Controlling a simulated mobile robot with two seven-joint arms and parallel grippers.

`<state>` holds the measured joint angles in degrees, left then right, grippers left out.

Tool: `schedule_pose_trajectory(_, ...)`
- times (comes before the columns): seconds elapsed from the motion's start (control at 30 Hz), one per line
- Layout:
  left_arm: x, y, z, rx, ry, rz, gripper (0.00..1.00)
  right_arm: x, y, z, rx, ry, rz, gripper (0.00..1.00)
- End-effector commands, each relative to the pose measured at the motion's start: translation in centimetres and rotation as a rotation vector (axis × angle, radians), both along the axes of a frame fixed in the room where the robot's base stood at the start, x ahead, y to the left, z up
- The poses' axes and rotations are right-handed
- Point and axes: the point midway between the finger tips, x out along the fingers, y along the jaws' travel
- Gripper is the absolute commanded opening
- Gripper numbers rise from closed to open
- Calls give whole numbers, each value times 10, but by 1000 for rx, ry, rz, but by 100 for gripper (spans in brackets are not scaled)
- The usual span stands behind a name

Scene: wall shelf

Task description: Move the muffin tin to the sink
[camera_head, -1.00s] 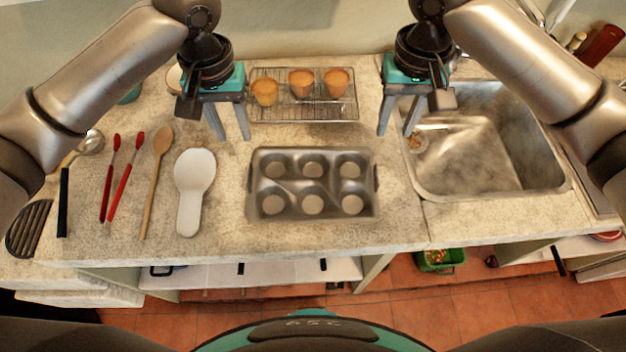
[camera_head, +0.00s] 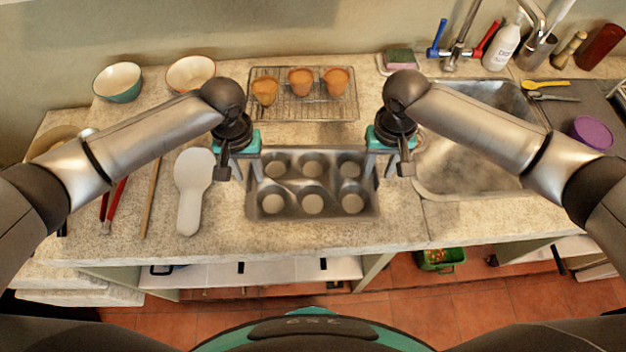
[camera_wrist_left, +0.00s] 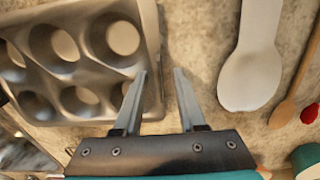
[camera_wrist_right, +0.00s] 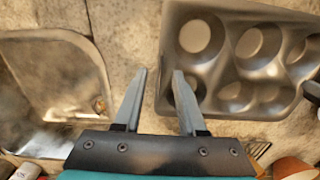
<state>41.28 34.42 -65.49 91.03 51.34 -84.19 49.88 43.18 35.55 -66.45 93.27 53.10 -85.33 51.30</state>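The grey metal muffin tin (camera_head: 312,218) lies flat on the counter in the middle of the head view, its several cups empty. The steel sink (camera_head: 470,165) is set into the counter to its right. My left gripper (camera_head: 250,180) is open at the tin's left end; in the left wrist view its fingers (camera_wrist_left: 160,78) lie either side of the tin's edge (camera_wrist_left: 152,60). My right gripper (camera_head: 376,175) is open at the tin's right end; in the right wrist view its fingers (camera_wrist_right: 160,75) lie either side of the tin's edge (camera_wrist_right: 166,60). I cannot tell whether they touch it.
A white spoon rest (camera_head: 192,195) and red-handled utensils lie to the left. Two bowls (camera_head: 118,82) stand at the back left. The counter in front of the tin (camera_head: 320,235) is clear.

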Motion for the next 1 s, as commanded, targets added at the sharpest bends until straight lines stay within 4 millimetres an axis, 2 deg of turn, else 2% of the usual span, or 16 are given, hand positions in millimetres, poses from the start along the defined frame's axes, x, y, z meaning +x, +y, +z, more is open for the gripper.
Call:
schedule_pose_trajectory(0.33,0,0,-4,0,0,0,40,0,0,-4,0,0,0,40)
schedule_pose_trajectory(0.7,0,0,-3,0,-1,0,0,0,0,-3,0,0,0,0)
schedule_pose_trajectory(1.0,0,0,-3,0,-1,0,0,0,0,-3,0,0,0,0)
